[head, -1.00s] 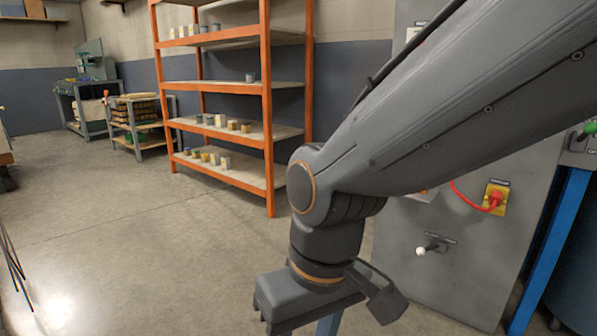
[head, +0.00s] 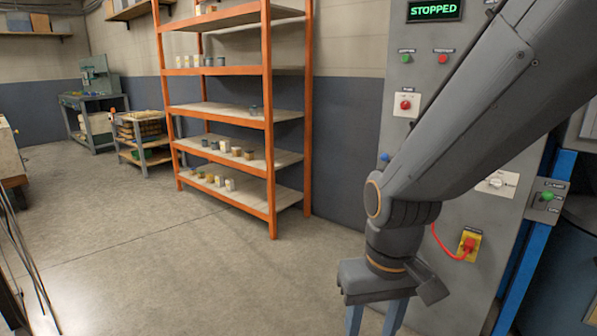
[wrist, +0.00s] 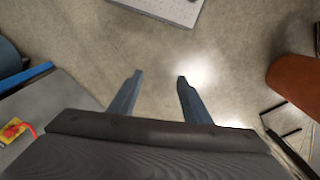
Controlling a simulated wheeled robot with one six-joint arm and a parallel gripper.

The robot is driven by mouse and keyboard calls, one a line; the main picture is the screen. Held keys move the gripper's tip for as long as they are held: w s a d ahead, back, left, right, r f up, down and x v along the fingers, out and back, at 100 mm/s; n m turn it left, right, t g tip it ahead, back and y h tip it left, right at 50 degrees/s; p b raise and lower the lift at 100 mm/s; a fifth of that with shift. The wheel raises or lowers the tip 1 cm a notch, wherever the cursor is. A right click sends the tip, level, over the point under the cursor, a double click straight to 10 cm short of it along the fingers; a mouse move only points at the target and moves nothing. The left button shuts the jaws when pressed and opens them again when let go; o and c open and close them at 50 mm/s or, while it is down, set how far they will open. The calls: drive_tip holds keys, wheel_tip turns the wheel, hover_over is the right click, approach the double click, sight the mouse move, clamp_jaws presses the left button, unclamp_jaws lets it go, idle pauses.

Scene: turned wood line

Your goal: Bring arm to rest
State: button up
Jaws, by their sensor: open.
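My gripper (head: 376,318) hangs at the end of my arm, pointing down, in the lower right of the head view. In the wrist view my gripper (wrist: 154,86) shows two blue-grey fingers spread apart with only bare floor between them. It is open and empty. My arm comes in from the upper right of the head view and bends at the wrist, in front of a grey control cabinet (head: 405,150).
The cabinet carries a lit display (head: 434,10) reading "STOPPED", buttons and a yellow-and-red switch (head: 468,246) with a red cable. An orange shelf rack (head: 268,130) holds small blocks and cups. A cart (head: 143,140) stands further back. The floor (head: 150,260) at left is open.

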drive_tip(key=s+d+r+m+p, duration=0.2)
drive_tip(key=d+r+p, duration=0.5)
drive_tip(key=r+p, duration=0.2)
drive_tip(key=shift+d+h+p, duration=0.15)
drive_tip(key=shift+h+p, duration=0.15)
drive_tip(key=shift+p, duration=0.45)
drive_tip(key=shift+f, duration=0.1)
idle(0.9)
